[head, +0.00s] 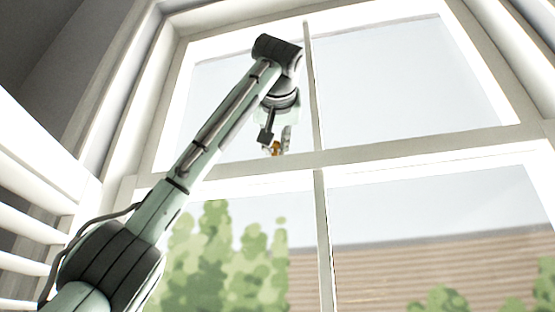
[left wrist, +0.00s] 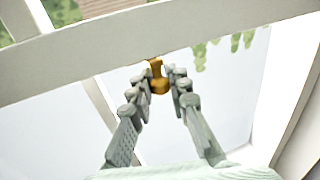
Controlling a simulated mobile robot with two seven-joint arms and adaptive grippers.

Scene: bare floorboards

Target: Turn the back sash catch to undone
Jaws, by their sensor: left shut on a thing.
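The sash catch (left wrist: 159,82) is a small brass-coloured piece on the white meeting rail of the window. In the left wrist view my left gripper (left wrist: 159,84) has its two fingers on either side of the catch, closed against it. In the head view the left gripper (head: 275,142) hangs at the rail, left of the vertical bar, with a bit of the brass catch (head: 275,149) showing between its fingers. The fingers hide part of the catch, and I cannot tell which way its lever points. My right gripper is in neither view.
The white meeting rail (head: 420,147) crosses the window, and a vertical glazing bar (head: 313,90) stands just right of the gripper. White louvred slats (head: 30,215) are at the left. The window frame rises close on both sides. Trees and a brick wall show through the glass.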

